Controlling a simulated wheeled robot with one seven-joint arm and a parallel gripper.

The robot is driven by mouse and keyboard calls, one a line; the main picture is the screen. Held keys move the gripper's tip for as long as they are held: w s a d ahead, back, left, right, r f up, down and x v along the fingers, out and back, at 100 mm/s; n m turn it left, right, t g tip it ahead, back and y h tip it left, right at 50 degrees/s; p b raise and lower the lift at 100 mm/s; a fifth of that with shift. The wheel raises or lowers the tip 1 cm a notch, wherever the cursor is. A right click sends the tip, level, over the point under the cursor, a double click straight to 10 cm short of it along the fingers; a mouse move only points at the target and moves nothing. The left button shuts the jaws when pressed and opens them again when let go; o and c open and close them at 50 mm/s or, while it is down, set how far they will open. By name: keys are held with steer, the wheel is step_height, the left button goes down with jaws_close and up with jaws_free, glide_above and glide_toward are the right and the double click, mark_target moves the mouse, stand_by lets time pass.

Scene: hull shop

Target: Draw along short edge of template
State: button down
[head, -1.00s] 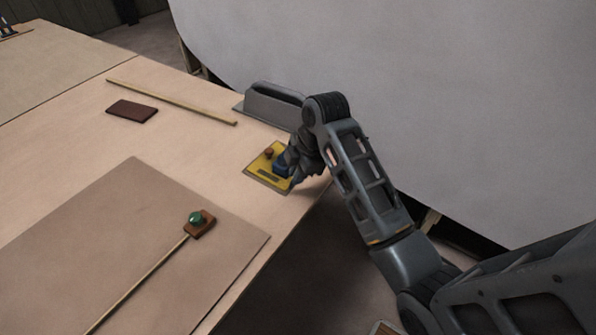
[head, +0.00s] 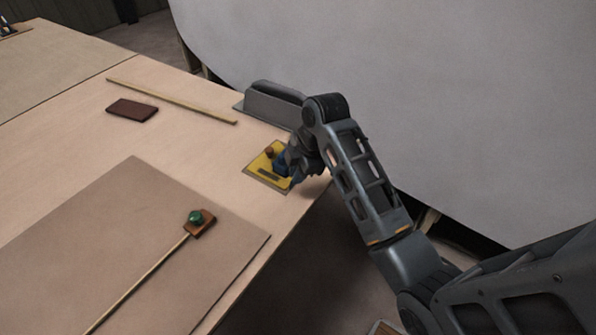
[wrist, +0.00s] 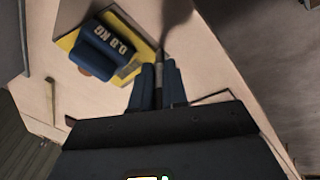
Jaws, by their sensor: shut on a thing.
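The yellow template (head: 257,172) lies flat near the table's right edge. A reddish-brown knob (head: 269,152) stands on it. A blue block with "KG" lettering (wrist: 104,47) sits on the template (wrist: 67,42) in the wrist view. My gripper (head: 294,180) is low at the template's right side, partly hidden by my own wrist in the head view. In the wrist view its blue fingers (wrist: 159,82) are shut on a thin dark marking tool (wrist: 159,62), just beside the template's edge. Whether the tool's tip touches the table, and any drawn line, I cannot tell.
A grey block-like tool (head: 272,105) stands behind the template. A wooden strip (head: 172,101) and a dark brown block (head: 132,110) lie farther left. A brown sheet (head: 120,235) carries a rod with a green-knobbed block (head: 196,221). A large pale hull (head: 430,90) rises at right.

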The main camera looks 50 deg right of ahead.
steer(key=shift+d, duration=0.15)
stand_by(0.8)
steer(key=shift+d+p, duration=0.4)
steer(key=shift+d, duration=0.15)
steer(key=shift+d, duration=0.35)
steer(key=shift+d, duration=0.25)
steer(key=shift+d+p, duration=0.3)
steer(key=shift+d, duration=0.1)
steer(key=shift+d, duration=0.45)
steer(key=shift+d+p, duration=0.25)
steer(key=shift+p, duration=0.05)
